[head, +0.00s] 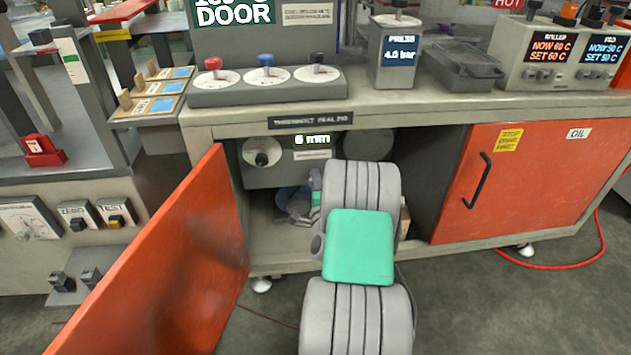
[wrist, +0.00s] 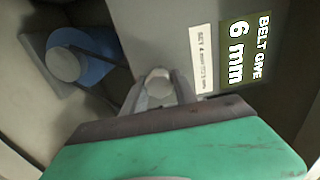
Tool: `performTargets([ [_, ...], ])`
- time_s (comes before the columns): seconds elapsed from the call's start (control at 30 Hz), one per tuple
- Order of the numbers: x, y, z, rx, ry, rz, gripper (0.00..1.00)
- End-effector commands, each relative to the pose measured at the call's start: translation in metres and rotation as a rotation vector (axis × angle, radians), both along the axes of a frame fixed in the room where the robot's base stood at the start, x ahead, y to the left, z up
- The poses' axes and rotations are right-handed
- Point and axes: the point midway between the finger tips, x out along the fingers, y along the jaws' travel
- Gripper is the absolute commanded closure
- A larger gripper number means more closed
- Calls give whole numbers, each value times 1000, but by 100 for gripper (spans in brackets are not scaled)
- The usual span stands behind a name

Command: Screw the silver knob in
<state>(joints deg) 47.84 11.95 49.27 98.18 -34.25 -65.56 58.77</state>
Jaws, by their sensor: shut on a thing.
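In the wrist view, my gripper (wrist: 162,98) has its two grey fingers closed around a small, pale, round silver knob (wrist: 160,82). The knob is on the grey unit inside the cabinet, beside a white label and the green display (wrist: 238,50) reading "BELT GIVE 6 mm". The fingers and the green wrist housing hide part of the knob and its shank, so I cannot tell how deep it sits. In the head view, my arm reaches into the open cabinet and hides the gripper and the knob. The display (head: 312,140) shows above it there, also reading 6 mm.
The orange door (head: 170,265) stands open left of my arm. A dial with a black knob (head: 262,158) is on the unit. A blue part with a grey round end (wrist: 80,58) lies lower in the cabinet. The right orange door (head: 540,185) is closed.

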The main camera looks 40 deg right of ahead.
Motion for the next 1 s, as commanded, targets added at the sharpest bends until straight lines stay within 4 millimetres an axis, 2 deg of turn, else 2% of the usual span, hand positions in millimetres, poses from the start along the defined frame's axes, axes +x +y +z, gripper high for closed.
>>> performTargets([
  [0.37,0,1,-1,7,-4,1,100],
  [0.4,0,1,-1,6,-3,1,66],
  [0.67,0,0,0,6,-3,0,45],
  [1.0,-6,3,-2,7,-2,-2,45],
])
